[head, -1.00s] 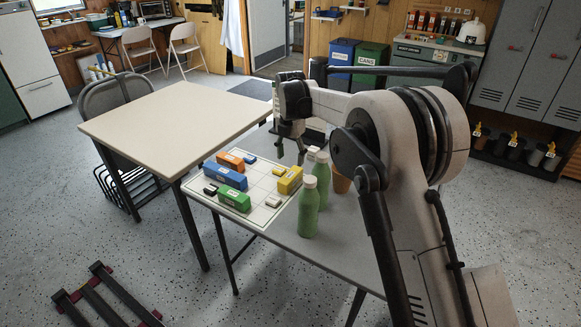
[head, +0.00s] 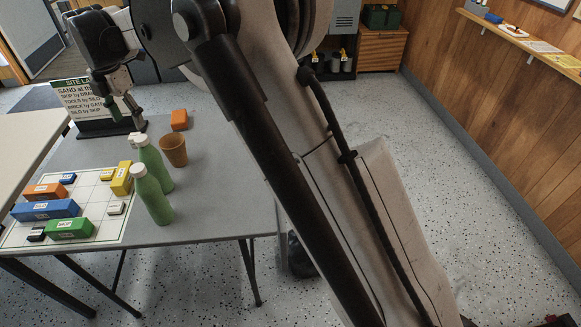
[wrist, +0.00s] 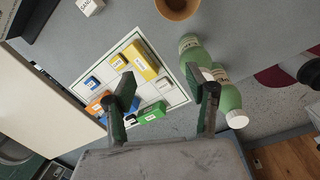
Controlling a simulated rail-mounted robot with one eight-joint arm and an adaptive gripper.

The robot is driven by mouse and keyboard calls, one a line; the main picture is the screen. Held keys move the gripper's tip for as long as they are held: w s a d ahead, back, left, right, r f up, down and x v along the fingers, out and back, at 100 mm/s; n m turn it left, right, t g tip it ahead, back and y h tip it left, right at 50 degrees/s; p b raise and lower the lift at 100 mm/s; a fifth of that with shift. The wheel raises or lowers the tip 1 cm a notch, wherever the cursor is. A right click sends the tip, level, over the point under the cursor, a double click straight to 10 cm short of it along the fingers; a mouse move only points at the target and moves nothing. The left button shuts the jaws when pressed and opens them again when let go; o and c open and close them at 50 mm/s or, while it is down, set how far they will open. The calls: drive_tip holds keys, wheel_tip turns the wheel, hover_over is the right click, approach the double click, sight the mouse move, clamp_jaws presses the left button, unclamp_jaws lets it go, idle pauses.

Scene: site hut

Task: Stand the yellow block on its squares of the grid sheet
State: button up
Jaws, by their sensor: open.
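The yellow block (head: 121,179) is on the back right part of the white grid sheet (head: 97,196), close to the sheet's edge. In the wrist view the yellow block (wrist: 139,61) looks long, with a white label on top. My gripper (head: 126,117) is above the back of the table, behind the sheet, apart from the block. In the wrist view my gripper (wrist: 165,95) has its two fingers wide apart with nothing between them. The fingers partly cover the sheet there. The label's word is too small to read.
Blue (head: 46,209), green (head: 69,228) and orange (head: 46,191) blocks and small pieces share the sheet. Two green bottles (head: 152,195) stand right of it, near the yellow block. A brown cup (head: 174,151), an orange block (head: 179,120) and a sign (head: 84,101) stand behind.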

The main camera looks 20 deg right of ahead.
drive_tip(key=s+d+r+m+t, duration=0.1)
drive_tip(key=s+d+r+m, duration=0.35)
drive_tip(key=d, duration=0.25)
drive_tip(key=s+d+r+m+t, duration=0.1)
drive_tip(key=s+d+r+m, duration=0.3)
drive_tip(key=d, duration=0.4)
drive_tip(key=s+d+r+m+t, duration=0.1)
drive_tip(key=s+d+r+m, duration=0.2)
drive_tip(key=s+d+m, duration=0.3)
drive_tip(key=s+d+f+m+t, duration=0.1)
drive_tip(key=s+d+f+m, duration=0.3)
drive_tip(key=s, duration=0.7)
drive_tip(key=s+d+f+m+t, duration=0.2)
drive_tip(key=s+d+f+m, duration=0.2)
drive_tip(key=s+d+m, duration=0.5)
drive_tip(key=s+d, duration=0.2)
drive_tip(key=d, duration=0.1)
drive_tip(key=shift+s+f+h, duration=0.3)
drive_tip(key=shift+s+f, duration=0.05)
drive_tip(key=shift+f, duration=0.05)
